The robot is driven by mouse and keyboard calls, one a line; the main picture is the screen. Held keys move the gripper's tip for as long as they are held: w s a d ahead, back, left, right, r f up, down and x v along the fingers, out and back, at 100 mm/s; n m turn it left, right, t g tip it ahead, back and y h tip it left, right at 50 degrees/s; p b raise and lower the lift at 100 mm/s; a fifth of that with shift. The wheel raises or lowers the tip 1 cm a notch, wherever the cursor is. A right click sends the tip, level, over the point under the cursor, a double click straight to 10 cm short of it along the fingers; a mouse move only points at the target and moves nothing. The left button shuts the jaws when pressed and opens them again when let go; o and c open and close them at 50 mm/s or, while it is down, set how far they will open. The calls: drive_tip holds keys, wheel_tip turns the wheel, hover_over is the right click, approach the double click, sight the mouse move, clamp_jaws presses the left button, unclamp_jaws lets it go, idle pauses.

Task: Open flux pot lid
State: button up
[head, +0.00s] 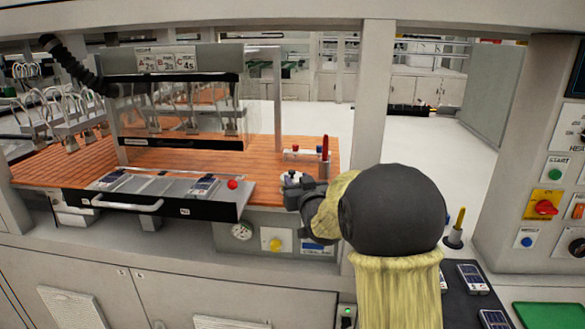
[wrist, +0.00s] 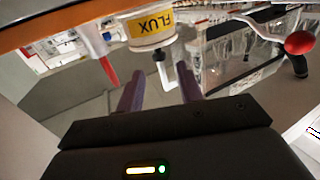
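The flux pot (wrist: 141,15) is a white pot with a yellow FLUX label, upside down in the wrist view at the top. Its lid (wrist: 150,47) sits on the pot, with a dark knob (wrist: 160,57) at its middle. My gripper (wrist: 160,82) is open; its two purple fingers stand apart, pointing toward the lid, with the knob between them in the picture. I cannot tell whether they touch it. In the head view the flux pot (head: 291,178) is small at the bench's front right edge, with my gripper (head: 300,193) right beside it and partly covering it.
To the left is a tray (head: 120,204) with a handle and dark panels, and a red ball knob (head: 233,184), also in the wrist view (wrist: 299,43). A frame post (head: 370,110) stands close to my arm.

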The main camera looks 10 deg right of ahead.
sight(293, 173)
drive_tip(key=w, duration=0.3)
drive_tip(key=w+p, duration=0.1)
drive_tip(key=w, duration=0.2)
drive_tip(key=shift+w+a, duration=0.2)
drive_tip(key=shift+w, duration=0.05)
drive_tip(key=shift+a+f, duration=0.1)
drive_tip(key=shift+f, duration=0.05)
clamp_jaws()
